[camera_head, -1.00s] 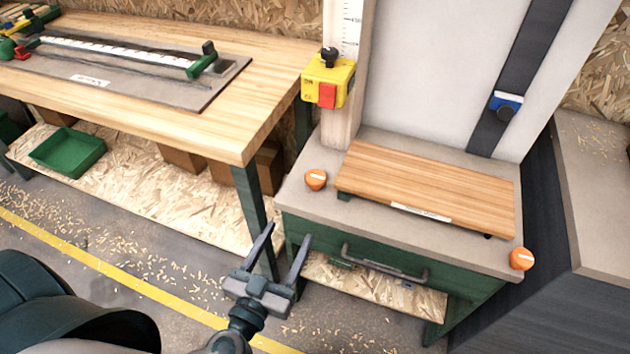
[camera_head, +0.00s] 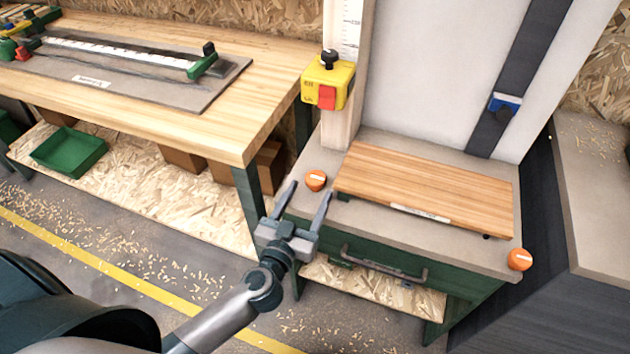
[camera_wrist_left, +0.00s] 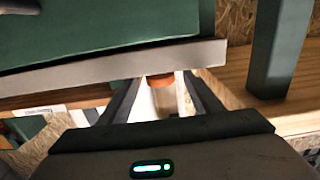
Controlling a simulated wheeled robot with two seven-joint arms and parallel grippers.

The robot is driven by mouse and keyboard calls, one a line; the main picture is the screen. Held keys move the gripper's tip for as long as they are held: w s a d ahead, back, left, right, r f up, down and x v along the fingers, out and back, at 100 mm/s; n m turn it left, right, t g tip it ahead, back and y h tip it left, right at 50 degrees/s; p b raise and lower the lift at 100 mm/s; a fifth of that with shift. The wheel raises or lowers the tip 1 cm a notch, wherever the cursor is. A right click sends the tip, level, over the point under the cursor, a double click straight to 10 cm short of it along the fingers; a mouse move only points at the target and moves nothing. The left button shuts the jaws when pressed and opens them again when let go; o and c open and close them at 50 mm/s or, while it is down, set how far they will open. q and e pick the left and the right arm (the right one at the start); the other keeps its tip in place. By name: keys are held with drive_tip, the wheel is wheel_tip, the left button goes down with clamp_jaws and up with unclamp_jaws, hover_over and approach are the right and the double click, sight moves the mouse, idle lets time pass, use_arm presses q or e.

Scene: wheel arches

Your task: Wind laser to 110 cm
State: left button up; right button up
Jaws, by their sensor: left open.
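An orange knob (camera_head: 315,180) with a pale mark on top sits at the front left corner of the grey bench top. A second orange knob (camera_head: 520,259) sits at the front right corner. My left gripper (camera_head: 311,190) is open, its fingers pointing toward the left knob. In the left wrist view, the left knob (camera_wrist_left: 160,80) shows between the open fingers, partly behind the bench edge. My right gripper is out of view.
A wooden board (camera_head: 425,190) lies on the bench behind the knobs. A drawer handle (camera_head: 384,263) juts from the green front. A blue slider (camera_head: 505,104) is on a dark strip. A wooden workbench (camera_head: 230,120) stands to the left.

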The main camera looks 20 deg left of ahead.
sight(312, 189)
use_arm(q)
drive_tip(key=shift+w, duration=2.4)
drive_tip(key=c, duration=1)
